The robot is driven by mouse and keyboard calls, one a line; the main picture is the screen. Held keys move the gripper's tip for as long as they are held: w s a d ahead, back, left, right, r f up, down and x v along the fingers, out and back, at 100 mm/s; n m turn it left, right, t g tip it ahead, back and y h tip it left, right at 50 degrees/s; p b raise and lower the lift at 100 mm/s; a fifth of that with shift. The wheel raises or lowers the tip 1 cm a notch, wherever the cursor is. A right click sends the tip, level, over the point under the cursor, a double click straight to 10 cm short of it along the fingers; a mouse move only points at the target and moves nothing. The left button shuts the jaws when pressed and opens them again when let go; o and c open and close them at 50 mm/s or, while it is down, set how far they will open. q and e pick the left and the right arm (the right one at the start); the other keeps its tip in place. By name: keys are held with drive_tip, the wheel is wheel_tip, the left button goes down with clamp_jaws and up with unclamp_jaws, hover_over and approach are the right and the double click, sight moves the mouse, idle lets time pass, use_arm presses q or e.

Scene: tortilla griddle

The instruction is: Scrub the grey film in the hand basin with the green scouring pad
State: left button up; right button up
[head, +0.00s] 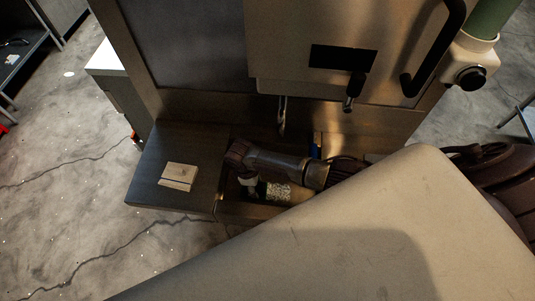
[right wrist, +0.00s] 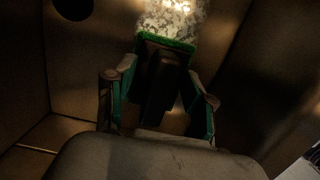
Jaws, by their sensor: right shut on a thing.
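The hand basin (head: 232,209) is set into the counter below the steel front; its brown inner wall fills much of the right wrist view (right wrist: 25,85). The grey film (right wrist: 172,20) is a pale speckled patch on the basin surface, and it also shows in the head view (head: 279,192). My right gripper (right wrist: 158,85) is down in the basin, shut on the green scouring pad (right wrist: 166,42) by its dark upper part. The pad's green edge meets the near edge of the film in the picture; its underside is hidden. My left gripper is not in view.
A pale block with a dark band (head: 179,174) lies on the counter (head: 150,195) left of the basin. A tap (head: 282,115) hangs over the basin's back. A round dark drain (right wrist: 72,8) shows in the right wrist view.

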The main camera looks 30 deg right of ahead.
drive_tip(key=shift+w+a+f+b, duration=0.15)
drive_tip(key=shift+w+a+b, duration=0.3)
drive_tip(key=shift+a, duration=0.55)
drive_tip(key=shift+w+a, duration=0.25)
drive_tip(key=shift+w, duration=0.1)
drive_tip(key=o, duration=1)
drive_tip(key=shift+c, duration=0.2)
drive_tip(key=shift+f+b, duration=0.25)
drive_tip(key=shift+b, duration=0.05)
drive_tip(key=shift+d, duration=0.1)
clamp_jaws()
wheel_tip(320, 180, up, 5)
drive_tip(key=p, duration=0.5)
drive_tip(key=shift+r, duration=0.15)
